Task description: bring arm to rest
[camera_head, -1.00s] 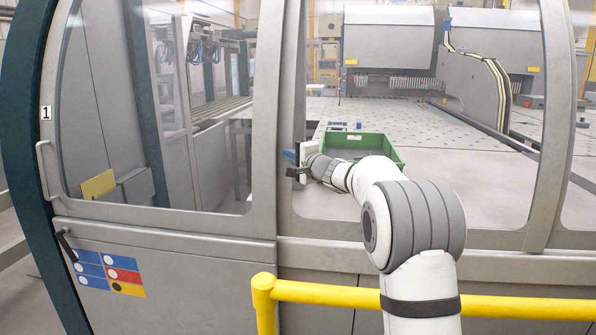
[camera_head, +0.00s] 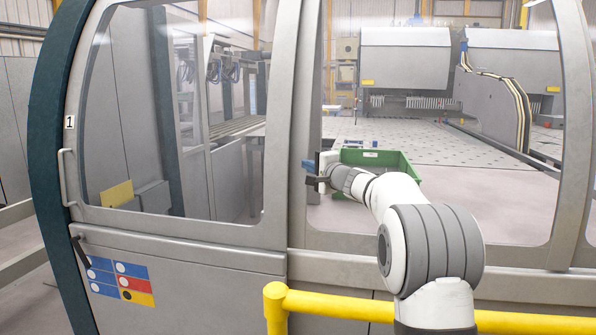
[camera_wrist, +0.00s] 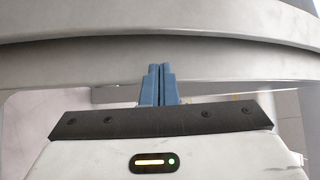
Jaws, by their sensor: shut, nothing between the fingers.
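My gripper (camera_head: 309,166) is at the end of my white and grey arm, in front of the window opening right of the door post. Its blue fingers point left in the head view. In the wrist view the blue fingers (camera_wrist: 157,84) are side by side and closed, with nothing between them. Beyond them is a grey curved frame part of the machine enclosure (camera_wrist: 160,60); I cannot tell the exact gap to it. My arm is partly bent and reaches over the yellow rail.
A grey door with a window (camera_head: 180,235) and a handle (camera_head: 67,178) stands at the left. A yellow rail (camera_head: 340,308) crosses the front. A green bin (camera_head: 408,167) is behind my arm. The perforated machine table (camera_head: 450,145) lies beyond.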

